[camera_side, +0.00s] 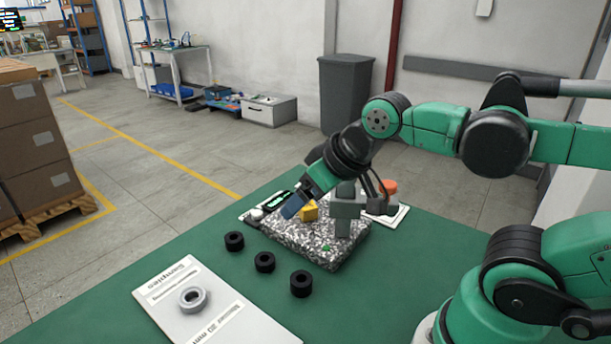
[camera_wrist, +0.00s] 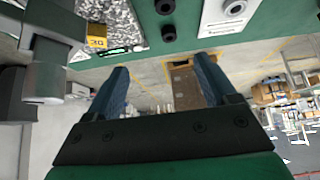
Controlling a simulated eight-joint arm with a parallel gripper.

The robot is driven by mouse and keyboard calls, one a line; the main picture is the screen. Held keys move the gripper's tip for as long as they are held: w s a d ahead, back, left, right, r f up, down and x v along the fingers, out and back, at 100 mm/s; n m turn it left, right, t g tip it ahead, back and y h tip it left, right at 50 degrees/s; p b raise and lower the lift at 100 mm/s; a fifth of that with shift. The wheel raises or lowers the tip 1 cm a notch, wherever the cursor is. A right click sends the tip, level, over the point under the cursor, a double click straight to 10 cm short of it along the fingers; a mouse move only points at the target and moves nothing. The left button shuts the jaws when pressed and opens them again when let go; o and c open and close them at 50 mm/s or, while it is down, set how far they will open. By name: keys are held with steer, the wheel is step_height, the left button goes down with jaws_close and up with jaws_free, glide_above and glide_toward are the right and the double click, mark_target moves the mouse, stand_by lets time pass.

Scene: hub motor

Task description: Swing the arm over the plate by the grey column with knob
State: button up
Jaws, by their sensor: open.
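The speckled stone plate (camera_side: 290,241) lies on the green table; part of it shows at the top of the wrist view (camera_wrist: 113,14). A grey column (camera_side: 345,222) with a blocky grey crosspiece stands on its right part. In the wrist view grey column parts (camera_wrist: 48,60) fill the upper left, with a round knob-like end. A small yellow block (camera_side: 309,211) sits on the plate; it also shows in the wrist view (camera_wrist: 97,36). My gripper (camera_side: 291,208) is open and empty, with blue fingers (camera_wrist: 163,82), above the plate's far left part, left of the column.
Several black rings (camera_side: 264,262) lie left of and in front of the plate. A white sample board (camera_side: 217,307) with a grey ring (camera_side: 193,299) is at the front left. An orange-red knob (camera_side: 388,186) on a pale base stands behind the column.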

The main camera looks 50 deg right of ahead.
step_height(320, 180, up, 10)
steer(key=r, duration=0.1)
steer(key=d+m+g, duration=0.1)
steer(key=d+g, duration=0.1)
steer(key=d, duration=0.2)
steer(key=d+m+g, duration=0.1)
steer(key=d+g, duration=0.2)
steer(key=d, duration=0.1)
steer(key=d+f+m+g, duration=0.1)
steer(key=d+g, duration=0.1)
steer(key=d, duration=0.2)
steer(key=shift+w+d, duration=0.15)
steer(key=shift+w, duration=0.25)
step_height(320, 180, down, 4)
steer(key=shift+f, duration=0.1)
glide_above(345, 200)
steer(key=w+d, duration=0.1)
steer(key=d, duration=0.1)
steer(key=shift+w+d+f, duration=0.1)
steer(key=shift+f, duration=3.05)
jaws_close()
